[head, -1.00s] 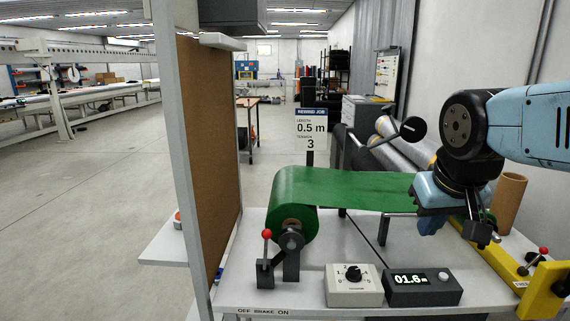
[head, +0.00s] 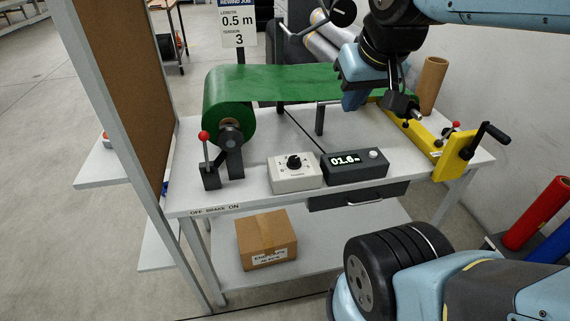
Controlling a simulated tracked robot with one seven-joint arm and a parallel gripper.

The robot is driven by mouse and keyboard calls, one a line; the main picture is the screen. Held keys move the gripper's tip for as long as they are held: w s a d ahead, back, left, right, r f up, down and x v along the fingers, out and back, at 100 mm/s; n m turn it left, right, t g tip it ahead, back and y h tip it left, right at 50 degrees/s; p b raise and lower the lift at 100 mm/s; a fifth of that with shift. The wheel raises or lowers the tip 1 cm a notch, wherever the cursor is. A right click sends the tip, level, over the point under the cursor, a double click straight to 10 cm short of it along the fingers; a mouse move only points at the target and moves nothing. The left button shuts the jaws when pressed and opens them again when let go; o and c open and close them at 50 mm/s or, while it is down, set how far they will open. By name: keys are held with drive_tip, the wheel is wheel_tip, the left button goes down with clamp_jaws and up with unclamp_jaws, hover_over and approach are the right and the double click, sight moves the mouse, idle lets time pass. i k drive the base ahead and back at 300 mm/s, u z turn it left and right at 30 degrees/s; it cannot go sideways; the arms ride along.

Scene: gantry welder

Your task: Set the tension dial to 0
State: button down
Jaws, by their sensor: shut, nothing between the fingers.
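The tension dial is a black knob (head: 294,162) on a white box (head: 296,181) at the front of the bench, left of the dark counter box. Its markings are too small to read now. The counter (head: 356,167) shows what looks like 01.6 m. My gripper (head: 418,115) is shut and empty, above the right part of the bench by the yellow frame, to the right of and behind the dial, well apart from it. The job sign (head: 238,22) reads length 0.5 m, tension 3.
A green roll (head: 230,108) with its sheet spans the bench. A red-knobbed brake lever (head: 205,152) stands at left. A yellow crank frame (head: 455,155) is at right. A cardboard box (head: 267,240) sits on the lower shelf. A corkboard panel (head: 110,95) bounds the left side.

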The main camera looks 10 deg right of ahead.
sight(294, 162)
drive_tip(key=u, duration=0.65)
drive_tip(key=k, duration=1.25)
drive_tip(key=z, duration=0.75)
drive_tip(key=i, duration=1)
drive_tip(key=u, duration=0.1)
